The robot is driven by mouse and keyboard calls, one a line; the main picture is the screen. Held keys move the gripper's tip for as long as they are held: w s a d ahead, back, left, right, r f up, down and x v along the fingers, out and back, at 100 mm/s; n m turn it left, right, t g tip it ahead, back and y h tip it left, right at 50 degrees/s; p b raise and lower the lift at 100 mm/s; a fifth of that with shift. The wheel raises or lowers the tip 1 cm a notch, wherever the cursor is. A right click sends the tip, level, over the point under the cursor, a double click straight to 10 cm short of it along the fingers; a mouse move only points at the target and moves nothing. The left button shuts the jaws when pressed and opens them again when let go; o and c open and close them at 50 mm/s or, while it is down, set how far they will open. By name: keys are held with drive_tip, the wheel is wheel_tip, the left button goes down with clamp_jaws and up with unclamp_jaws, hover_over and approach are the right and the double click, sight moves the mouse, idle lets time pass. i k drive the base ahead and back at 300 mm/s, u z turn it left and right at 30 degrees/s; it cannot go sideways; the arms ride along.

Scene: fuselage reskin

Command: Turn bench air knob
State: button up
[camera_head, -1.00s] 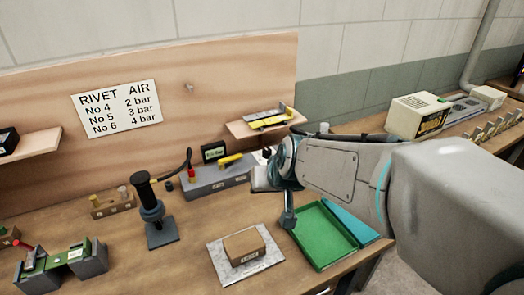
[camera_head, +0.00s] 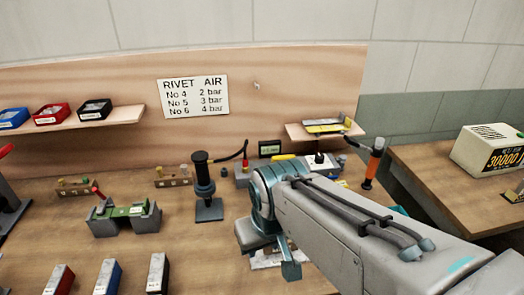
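The bench air unit (camera_head: 242,180) is a low grey box at the back of the bench. A small dark display (camera_head: 270,148) stands behind it; its reading is too small to read surely. A dark round knob (camera_head: 319,158) on the box's right part seems to be the air knob; its setting cannot be read. A yellow lever or handle (camera_head: 284,157) lies between. My gripper (camera_head: 272,255) is in front of the unit, low over the bench, apart from the knob. My arm hides part of the box. The finger gap is not clear.
The sign (camera_head: 195,98) lists No 4 2 bar, No 5 3 bar, No 6 4 bar. A black upright tool (camera_head: 204,180) with a hose stands left of the unit. An orange-handled tool (camera_head: 374,163) stands right. A small shelf (camera_head: 350,129) overhangs behind.

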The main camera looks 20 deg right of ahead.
sight(319, 158)
drive_tip(key=u, duration=1)
drive_tip(key=k, duration=1.15)
drive_tip(key=z, duration=1.45)
drive_tip(key=i, duration=1)
drive_tip(key=u, duration=0.05)
